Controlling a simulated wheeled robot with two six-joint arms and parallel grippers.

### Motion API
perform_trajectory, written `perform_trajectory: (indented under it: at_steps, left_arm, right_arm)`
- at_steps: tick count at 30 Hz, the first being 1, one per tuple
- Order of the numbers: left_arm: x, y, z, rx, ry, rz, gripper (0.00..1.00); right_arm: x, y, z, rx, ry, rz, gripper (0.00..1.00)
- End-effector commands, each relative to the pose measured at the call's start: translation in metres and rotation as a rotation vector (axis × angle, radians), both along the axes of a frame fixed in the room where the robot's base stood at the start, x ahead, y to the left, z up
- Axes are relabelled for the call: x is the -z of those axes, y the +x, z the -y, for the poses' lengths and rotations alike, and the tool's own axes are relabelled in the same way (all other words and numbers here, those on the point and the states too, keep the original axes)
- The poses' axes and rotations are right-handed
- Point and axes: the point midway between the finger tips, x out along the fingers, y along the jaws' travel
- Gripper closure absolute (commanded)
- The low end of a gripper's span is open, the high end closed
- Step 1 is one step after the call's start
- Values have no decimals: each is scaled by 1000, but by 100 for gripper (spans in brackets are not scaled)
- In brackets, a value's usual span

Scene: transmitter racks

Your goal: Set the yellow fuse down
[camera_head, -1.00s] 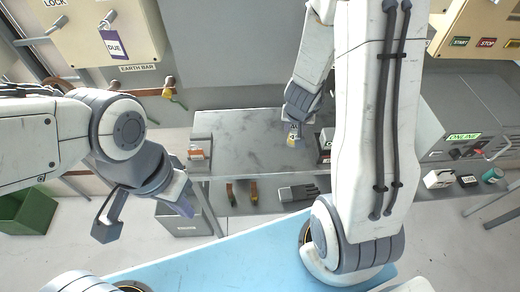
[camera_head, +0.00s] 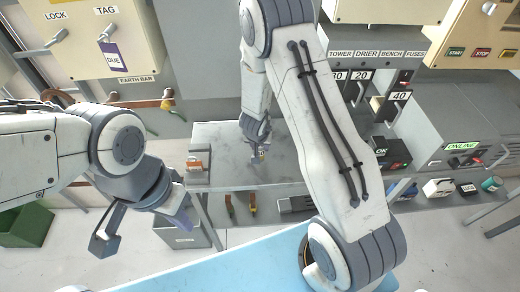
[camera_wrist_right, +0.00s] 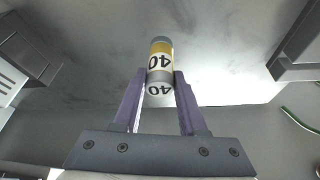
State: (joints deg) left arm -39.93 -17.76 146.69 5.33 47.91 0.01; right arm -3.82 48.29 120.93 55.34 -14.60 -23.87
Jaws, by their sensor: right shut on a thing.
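I cannot tell whether the fuse touches the bench. My left gripper (camera_head: 145,225) is open and empty, in front of the bench on the left.
A small orange-and-white item (camera_head: 194,166) sits at the bench's left end. A dark box marked OK (camera_head: 391,152) stands right of the bench. A fuse panel (camera_head: 372,75) with numbered places is behind my right arm. The bench top around my right gripper is largely clear.

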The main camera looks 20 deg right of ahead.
Motion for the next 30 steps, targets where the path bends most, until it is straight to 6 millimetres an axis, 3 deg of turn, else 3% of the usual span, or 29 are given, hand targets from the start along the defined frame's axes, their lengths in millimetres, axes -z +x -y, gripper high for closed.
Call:
perform_trajectory:
  at_steps: [13,14,15,16,25,30]
  left_arm:
    - [6,0,0,0,0,0,100]
    - [5,0,0,0,0,0,100]
    - [4,0,0,0,0,0,100]
    - [4,0,0,0,0,0,100]
    - [4,0,0,0,0,0,100]
    - [-3,0,0,0,0,0,100]
  right_arm:
    - [9,0,0,1,1,2,100]
    - [8,0,0,1,1,1,51]
    - [8,0,0,1,1,1,36]
    - [8,0,0,1,1,1,29]
    - [7,0,0,1,1,1,29]
    - [-9,-3,-2,1,1,3,29]
